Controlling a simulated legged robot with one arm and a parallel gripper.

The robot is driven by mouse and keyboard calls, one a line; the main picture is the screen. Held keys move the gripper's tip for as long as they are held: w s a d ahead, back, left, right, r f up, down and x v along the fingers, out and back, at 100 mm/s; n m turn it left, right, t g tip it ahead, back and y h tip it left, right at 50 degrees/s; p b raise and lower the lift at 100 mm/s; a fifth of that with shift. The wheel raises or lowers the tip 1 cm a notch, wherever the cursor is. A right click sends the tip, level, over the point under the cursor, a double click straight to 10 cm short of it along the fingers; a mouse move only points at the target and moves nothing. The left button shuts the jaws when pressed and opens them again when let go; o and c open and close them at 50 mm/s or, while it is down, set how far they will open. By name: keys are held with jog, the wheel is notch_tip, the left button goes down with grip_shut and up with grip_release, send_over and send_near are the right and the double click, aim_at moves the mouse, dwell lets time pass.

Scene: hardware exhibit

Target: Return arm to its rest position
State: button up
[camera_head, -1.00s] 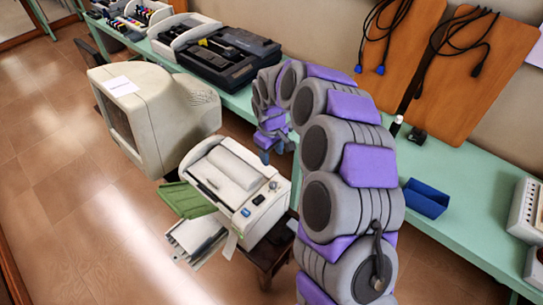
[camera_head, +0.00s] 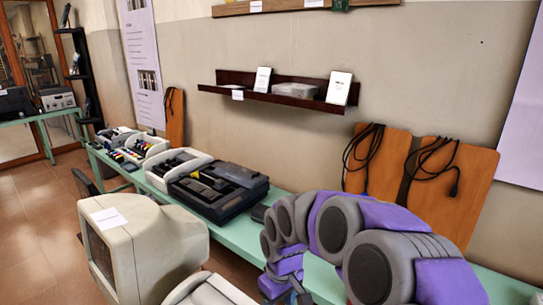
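My arm is grey and purple and enters the head view from the lower right. It arches over to the left and bends down, with my gripper (camera_head: 288,290) at the bottom edge beside the front edge of the green table (camera_head: 322,272). The gripper is small and partly cut off, so its fingers cannot be made out. No object shows in it.
A beige monitor (camera_head: 160,250) stands left of my arm, with a pale machine (camera_head: 208,290) cut off below. Dark printers (camera_head: 218,190) sit on the table behind. A wall shelf (camera_head: 300,98) and wooden boards with cables (camera_head: 455,190) are behind the arm. Floor is open at left.

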jog(key=s+d+r+m, duration=0.1)
jog(key=s+d, duration=0.3)
jog(key=s, duration=0.5)
jog(key=s+d+r+m+g, duration=0.1)
jog(key=s+d+m, duration=0.3)
jog(key=s, duration=0.6)
jog(key=s+d+r+m, duration=0.3)
jog(key=s+d, duration=0.1)
jog(key=s, duration=0.6)
jog(key=shift+s, duration=0.25)
jog(key=shift+d, duration=0.1)
